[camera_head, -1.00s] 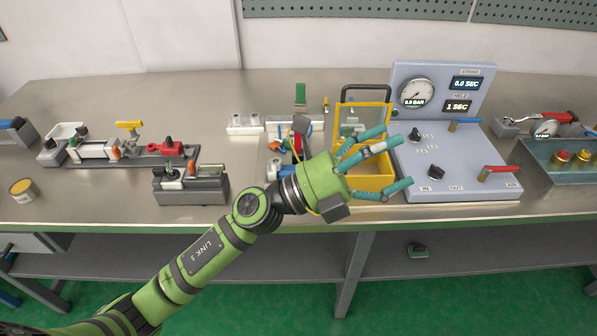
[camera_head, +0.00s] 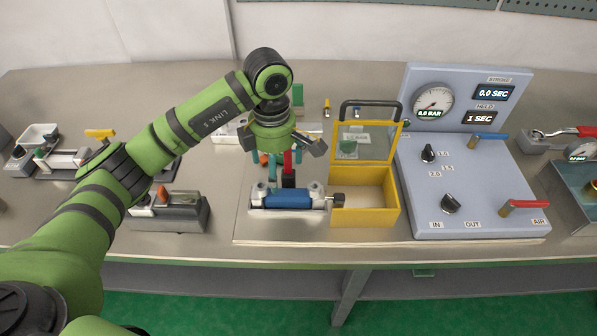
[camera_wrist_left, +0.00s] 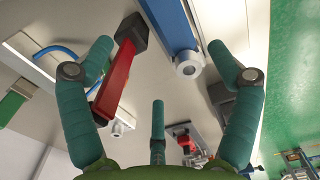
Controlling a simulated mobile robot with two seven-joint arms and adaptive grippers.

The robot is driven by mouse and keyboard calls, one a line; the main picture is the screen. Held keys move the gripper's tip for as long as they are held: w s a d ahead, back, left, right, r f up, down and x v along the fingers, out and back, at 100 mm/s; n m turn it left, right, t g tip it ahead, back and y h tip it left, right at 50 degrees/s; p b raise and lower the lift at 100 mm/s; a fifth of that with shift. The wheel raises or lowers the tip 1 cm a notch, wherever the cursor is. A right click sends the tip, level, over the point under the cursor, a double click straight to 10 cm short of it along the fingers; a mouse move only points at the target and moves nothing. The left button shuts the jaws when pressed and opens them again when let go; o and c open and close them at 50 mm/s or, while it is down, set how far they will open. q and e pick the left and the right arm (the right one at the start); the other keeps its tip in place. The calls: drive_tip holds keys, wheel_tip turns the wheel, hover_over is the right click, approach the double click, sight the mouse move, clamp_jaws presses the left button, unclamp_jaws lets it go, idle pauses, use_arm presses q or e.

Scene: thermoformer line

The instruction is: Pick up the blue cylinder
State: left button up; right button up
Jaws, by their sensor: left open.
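The blue cylinder (camera_head: 287,199) lies sideways on a light plate on the bench, with silver blocks at its ends and a dark knob at its right. In the wrist view its blue body (camera_wrist_left: 172,24) and a silver round end show at the top, between the fingertips in the picture and beyond them. My left gripper (camera_head: 279,160) points down with its teal fingers apart, behind the cylinder in the head view. The fingers are also spread in the wrist view (camera_wrist_left: 160,46), with nothing held. The right gripper is not seen.
A red bar with a black end (camera_head: 288,168) stands close to the fingers and also shows in the wrist view (camera_wrist_left: 117,82). A yellow open-lidded box (camera_head: 365,217) stands just right of the cylinder. A grey-blue gauge panel (camera_head: 470,190) is farther right.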

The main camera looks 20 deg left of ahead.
sight(288, 195)
use_arm(q)
drive_tip(key=shift+a, duration=0.1)
drive_tip(key=s+f+p, duration=0.1)
drive_tip(key=f+p, duration=0.2)
drive_tip(key=shift+s, duration=0.4)
drive_tip(key=f, duration=0.2)
drive_tip(key=shift+w+f+p, duration=0.2)
drive_tip(key=shift+f+p, duration=0.1)
drive_tip(key=shift+p, duration=0.05)
drive_tip(key=shift+f, duration=0.4)
drive_tip(key=c, duration=1.6)
drive_tip(key=shift+c, duration=1)
drive_tip(key=shift+w+r, duration=0.1)
drive_tip(key=shift+r, duration=0.1)
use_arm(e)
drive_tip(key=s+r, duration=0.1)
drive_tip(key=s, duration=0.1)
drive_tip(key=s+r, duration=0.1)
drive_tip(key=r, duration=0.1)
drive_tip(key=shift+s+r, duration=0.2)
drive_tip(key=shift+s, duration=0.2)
